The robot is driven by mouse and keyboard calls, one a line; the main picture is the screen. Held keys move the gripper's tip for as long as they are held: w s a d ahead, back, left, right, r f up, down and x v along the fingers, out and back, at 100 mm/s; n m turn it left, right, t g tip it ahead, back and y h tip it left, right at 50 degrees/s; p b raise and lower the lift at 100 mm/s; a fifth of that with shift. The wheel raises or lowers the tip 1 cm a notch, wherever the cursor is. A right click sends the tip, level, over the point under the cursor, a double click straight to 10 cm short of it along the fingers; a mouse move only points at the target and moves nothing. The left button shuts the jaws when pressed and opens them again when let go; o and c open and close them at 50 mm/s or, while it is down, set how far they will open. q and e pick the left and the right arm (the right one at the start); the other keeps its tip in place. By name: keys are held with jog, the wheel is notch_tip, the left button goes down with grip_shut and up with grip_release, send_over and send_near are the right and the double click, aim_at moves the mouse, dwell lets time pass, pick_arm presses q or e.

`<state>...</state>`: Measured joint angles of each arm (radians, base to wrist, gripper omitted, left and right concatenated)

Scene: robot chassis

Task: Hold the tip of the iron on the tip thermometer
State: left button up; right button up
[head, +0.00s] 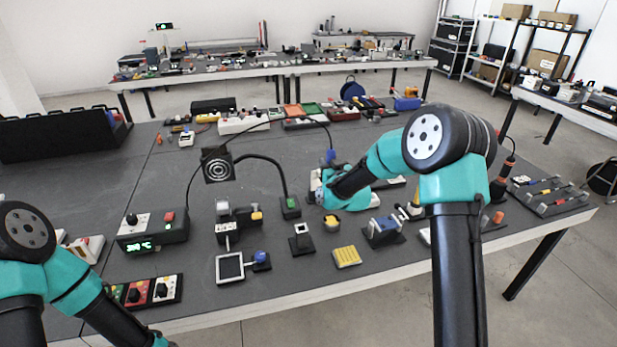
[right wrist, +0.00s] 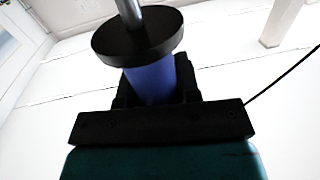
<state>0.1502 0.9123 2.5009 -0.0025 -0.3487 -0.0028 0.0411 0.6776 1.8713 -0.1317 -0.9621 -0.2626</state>
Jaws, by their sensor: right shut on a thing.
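My right gripper (head: 320,188) is over the middle of the bench, partly hidden by its own arm. It is shut on the iron, whose blue handle (head: 331,156) stands up at the gripper with a cable at its top. In the right wrist view the blue handle (right wrist: 151,83) sits between the jaws, with a black disc and a metal shaft beyond it. The iron's tip is out of view. A small black unit with a pale square (head: 302,240) stands in front of the gripper, apart from it; I cannot tell if it is the tip thermometer. My left gripper is out of frame.
The station (head: 152,230) with a green display stands at left. A yellow sponge (head: 346,256), a framed pad (head: 230,267) and a blue-topped holder (head: 384,230) lie near the front edge. Grey bench is bare between them.

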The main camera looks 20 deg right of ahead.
jog(key=w+d+m+h, duration=0.1)
jog(key=w+d+h, duration=0.1)
jog(key=d, duration=0.8)
jog(key=w+d+m+h, duration=0.1)
jog(key=w+d+h, duration=0.1)
jog(key=d, duration=0.9)
jog(key=shift+w+d+r+m, duration=0.25)
jog(key=shift+w+r+m, duration=0.1)
jog(key=shift+w, duration=0.25)
notch_tip(320, 180, down, 8)
jog(key=shift+f, duration=0.4)
dwell(0.5)
dwell(1.4)
